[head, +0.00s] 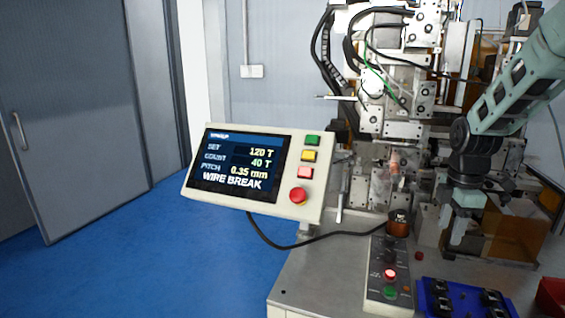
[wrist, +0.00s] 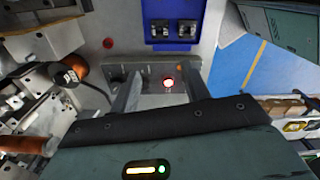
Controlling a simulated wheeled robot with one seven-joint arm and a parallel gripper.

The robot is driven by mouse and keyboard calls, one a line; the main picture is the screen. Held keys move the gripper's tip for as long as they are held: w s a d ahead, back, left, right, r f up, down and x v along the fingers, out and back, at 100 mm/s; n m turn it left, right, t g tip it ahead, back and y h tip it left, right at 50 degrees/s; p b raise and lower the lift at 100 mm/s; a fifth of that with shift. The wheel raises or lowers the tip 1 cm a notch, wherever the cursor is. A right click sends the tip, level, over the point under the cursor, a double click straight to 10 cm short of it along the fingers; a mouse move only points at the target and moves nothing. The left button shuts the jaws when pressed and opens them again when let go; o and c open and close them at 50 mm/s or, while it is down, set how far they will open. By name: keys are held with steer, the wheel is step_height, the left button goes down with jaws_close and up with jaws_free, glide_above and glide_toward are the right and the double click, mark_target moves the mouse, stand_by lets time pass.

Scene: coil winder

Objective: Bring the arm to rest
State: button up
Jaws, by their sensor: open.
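My gripper (head: 458,238) hangs at the right of the head view, pointing down over the bench in front of the coil winder (head: 395,120). Its jaws are open with nothing between them. In the wrist view the two fingers (wrist: 160,92) stand apart above the grey button box (wrist: 150,70), and a lit red button shows between them. My arm comes in from the upper right of the head view, bent at a dark joint above the gripper.
The control panel (head: 258,172) reads "WIRE BREAK", count 40 T of 120 T. A copper-coloured spool (head: 398,222) stands behind the button box (head: 376,292). A blue tray (head: 427,311) with black parts and a red bin (head: 552,296) are at the front right. Blue floor is clear at left.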

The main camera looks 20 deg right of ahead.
steer(key=a+m+b, duration=0.1)
steer(key=a+m, duration=0.1)
steer(key=a, duration=2.1)
steer(key=s+a+f+m+b, duration=0.1)
steer(key=s+a+m, duration=0.1)
steer(key=s+a, duration=1.2)
steer(key=a, duration=0.3)
steer(key=shift+s+a+f+m, duration=0.3)
steer(key=shift+s+a+f, duration=0.05)
steer(key=shift+s, duration=0.05)
